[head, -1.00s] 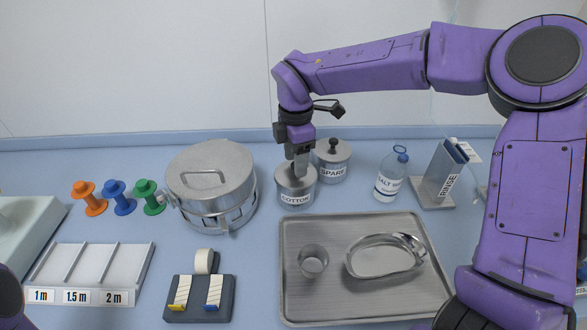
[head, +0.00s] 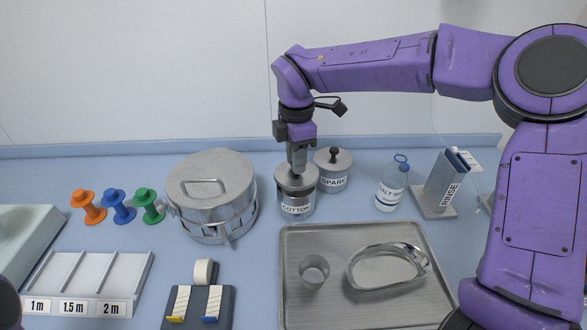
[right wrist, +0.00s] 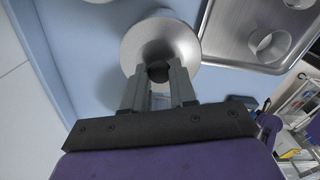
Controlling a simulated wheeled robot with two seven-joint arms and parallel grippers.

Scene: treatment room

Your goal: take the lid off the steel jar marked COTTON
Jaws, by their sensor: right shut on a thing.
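The steel jar marked COTTON (head: 296,209) stands upright on the blue counter, left of the jar marked SPARE. My right gripper (head: 297,171) points down over it, shut on the dark knob of its round steel lid (head: 284,181). The lid is held level, slightly raised over the jar's mouth, and hides the inside. In the right wrist view the fingers (right wrist: 159,78) close on the knob, and the lid (right wrist: 150,38) covers the jar. My left gripper is out of view.
The SPARE jar (head: 333,171) stands close at right, behind. A steel drum (head: 211,190) is at left. A tray (head: 350,312) with a cup and kidney dish lies in front. A bottle (head: 391,187) and RINSE holder (head: 445,185) stand right.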

